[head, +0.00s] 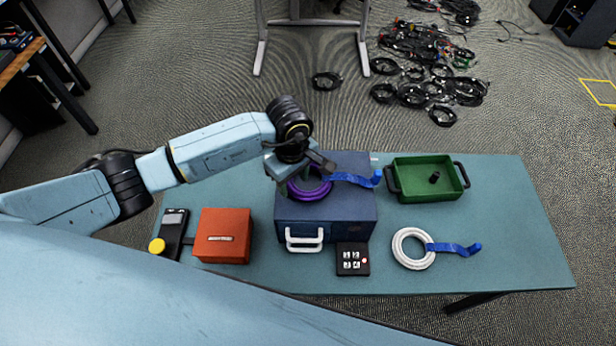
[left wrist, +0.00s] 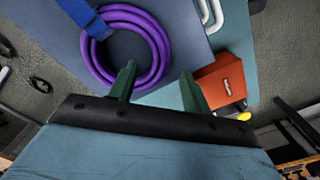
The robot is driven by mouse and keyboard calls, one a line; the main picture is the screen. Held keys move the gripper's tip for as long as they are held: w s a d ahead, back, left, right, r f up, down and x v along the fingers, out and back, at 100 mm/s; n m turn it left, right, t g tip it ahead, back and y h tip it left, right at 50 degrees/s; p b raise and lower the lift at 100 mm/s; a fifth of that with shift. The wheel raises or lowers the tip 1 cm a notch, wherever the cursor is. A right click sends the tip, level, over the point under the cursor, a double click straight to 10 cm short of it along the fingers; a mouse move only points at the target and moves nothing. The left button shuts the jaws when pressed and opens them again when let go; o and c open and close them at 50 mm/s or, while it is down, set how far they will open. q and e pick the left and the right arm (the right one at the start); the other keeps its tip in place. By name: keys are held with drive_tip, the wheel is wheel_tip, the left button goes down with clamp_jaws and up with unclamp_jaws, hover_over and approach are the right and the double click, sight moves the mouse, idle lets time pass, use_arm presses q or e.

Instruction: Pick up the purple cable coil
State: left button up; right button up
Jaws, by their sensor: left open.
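The purple cable coil (head: 309,188) lies on top of the dark blue box (head: 325,218), with a blue strap (head: 352,178) trailing from it to the right. My left gripper (head: 302,182) is over the coil's left part and hides some of it. In the left wrist view the purple coil (left wrist: 163,62) shows as a ring, with its blue strap (left wrist: 100,32) at the upper left. The two green fingers of my left gripper (left wrist: 157,82) are spread. One finger overlaps the coil's near edge in the picture; contact cannot be told. My right gripper is not in view.
A white coil (head: 400,262) with a blue strap lies right of the box. A green tray (head: 425,196) holds a small dark item. A red box (head: 222,250), a black device with a yellow button (head: 157,246) and a black keypad (head: 345,270) stand on the table (head: 500,200).

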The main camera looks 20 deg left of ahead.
use_arm(q)
drive_tip(key=shift+w+f, duration=0.1)
drive_tip(key=shift+f, duration=1.35)
drive_tip(key=shift+c, duration=0.5)
clamp_jaws()
drive_tip(key=shift+r, duration=0.1)
